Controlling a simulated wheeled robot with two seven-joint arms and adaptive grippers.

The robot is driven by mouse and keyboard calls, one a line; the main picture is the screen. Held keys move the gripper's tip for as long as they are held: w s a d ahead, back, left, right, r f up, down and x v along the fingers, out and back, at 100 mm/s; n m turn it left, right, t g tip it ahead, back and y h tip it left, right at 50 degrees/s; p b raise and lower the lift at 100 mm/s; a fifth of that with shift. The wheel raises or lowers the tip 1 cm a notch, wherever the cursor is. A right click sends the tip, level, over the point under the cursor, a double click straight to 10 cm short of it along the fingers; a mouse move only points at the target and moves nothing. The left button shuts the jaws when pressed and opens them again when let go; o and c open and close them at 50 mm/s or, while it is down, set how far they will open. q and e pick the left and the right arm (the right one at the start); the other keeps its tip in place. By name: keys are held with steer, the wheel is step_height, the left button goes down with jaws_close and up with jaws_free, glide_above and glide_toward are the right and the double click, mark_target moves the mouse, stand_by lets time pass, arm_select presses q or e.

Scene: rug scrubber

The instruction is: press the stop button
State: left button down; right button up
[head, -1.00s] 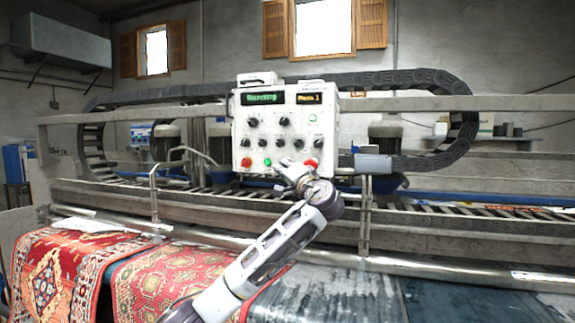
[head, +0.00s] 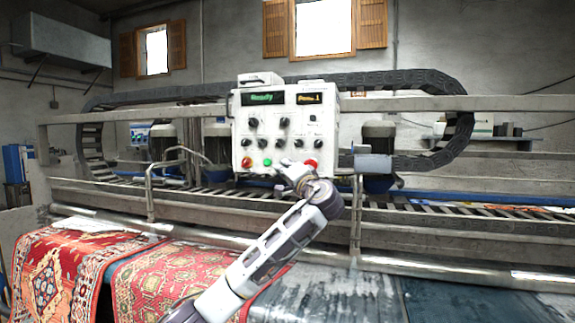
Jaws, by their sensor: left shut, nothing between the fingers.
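A white control panel (head: 284,128) faces me in the middle of the head view. Its green display (head: 262,98) reads "Ready". Along its lower edge are a red button (head: 311,164) at the right, a green button (head: 267,162) in the middle and an orange-red one (head: 246,162) at the left. Button labels are too small to read. My left gripper (head: 287,168) is shut and empty, in front of the lower edge between the green and right red buttons. I cannot tell whether it touches the panel. My right gripper is not in view.
A rug machine with metal rails (head: 430,262) and a black cable chain (head: 400,80) spans the view behind and beside the panel. Patterned red rugs (head: 60,270) lie at the lower left. A bent metal handrail (head: 151,190) stands left of the panel.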

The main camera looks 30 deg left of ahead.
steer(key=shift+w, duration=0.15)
arm_select(q)
steer(key=shift+s+d+b, duration=0.2)
steer(key=shift+s+b, duration=0.25)
steer(key=shift+s, duration=0.3)
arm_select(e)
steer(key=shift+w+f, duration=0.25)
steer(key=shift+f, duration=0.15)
arm_select(q)
steer(key=s+b, duration=0.1)
steer(key=s, duration=0.1)
steer(key=s+d+b, duration=0.1)
steer(key=s, duration=0.1)
steer(key=shift+s+d, duration=0.1)
steer(key=shift+s, duration=0.3)
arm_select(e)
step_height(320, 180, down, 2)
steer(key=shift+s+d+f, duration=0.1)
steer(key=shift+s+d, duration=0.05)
arm_select(q)
steer(key=shift+r, duration=0.15)
stand_by(0.4)
